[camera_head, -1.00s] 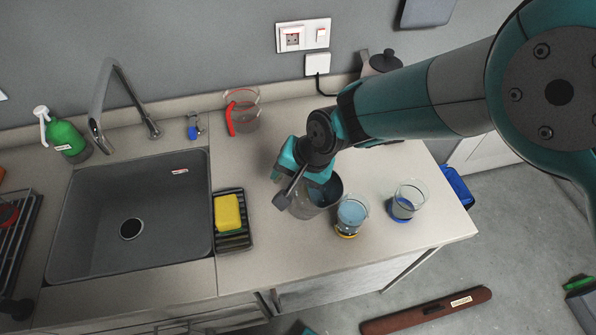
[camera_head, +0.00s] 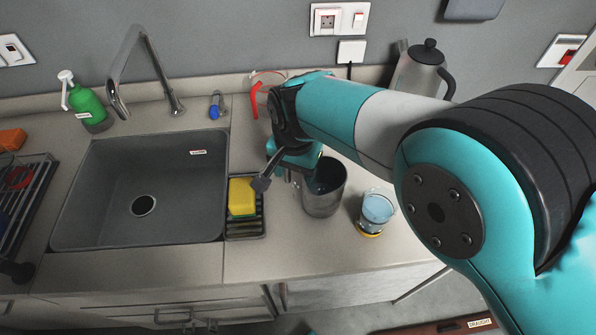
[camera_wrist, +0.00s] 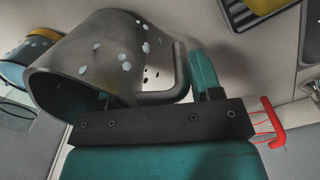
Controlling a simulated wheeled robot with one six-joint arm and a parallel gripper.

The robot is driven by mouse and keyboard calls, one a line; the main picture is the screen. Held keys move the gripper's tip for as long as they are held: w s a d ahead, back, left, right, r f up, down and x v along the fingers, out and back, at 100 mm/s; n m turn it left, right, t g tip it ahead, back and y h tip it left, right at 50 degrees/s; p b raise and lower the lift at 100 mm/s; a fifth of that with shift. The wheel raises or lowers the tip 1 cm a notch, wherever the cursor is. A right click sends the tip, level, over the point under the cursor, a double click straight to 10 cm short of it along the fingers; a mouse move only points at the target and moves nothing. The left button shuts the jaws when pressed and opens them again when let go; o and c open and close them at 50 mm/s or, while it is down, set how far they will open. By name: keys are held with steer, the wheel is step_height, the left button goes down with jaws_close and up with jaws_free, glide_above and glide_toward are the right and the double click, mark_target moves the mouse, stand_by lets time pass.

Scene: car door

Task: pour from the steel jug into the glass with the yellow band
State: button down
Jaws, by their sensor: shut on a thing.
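The steel jug (camera_head: 324,197) is nearly upright over the counter, its dark mouth facing up, with liquid hard to make out inside. My gripper (camera_head: 298,166) is shut on its handle from the left; the handle shows between the fingers in the wrist view (camera_wrist: 165,92). The glass with the yellow band (camera_head: 377,209) stands on the counter just right of the jug, apart from it, and holds pale blue liquid. The wrist view shows pale round spots on the jug wall (camera_wrist: 105,50) and part of the yellow-banded glass (camera_wrist: 14,72) at left.
A sponge (camera_head: 242,196) in a dark tray and the sink (camera_head: 140,190) are left of the jug. A red-handled measuring cup (camera_head: 256,98) stands behind my gripper. A kettle (camera_head: 420,72) is at the back right. My arm hides the counter's right part. The front counter is clear.

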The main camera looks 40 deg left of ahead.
steer(key=shift+r, duration=0.15)
steer(key=shift+r+p, duration=1.2)
steer(key=shift+r, duration=1.25)
steer(key=shift+f, duration=0.1)
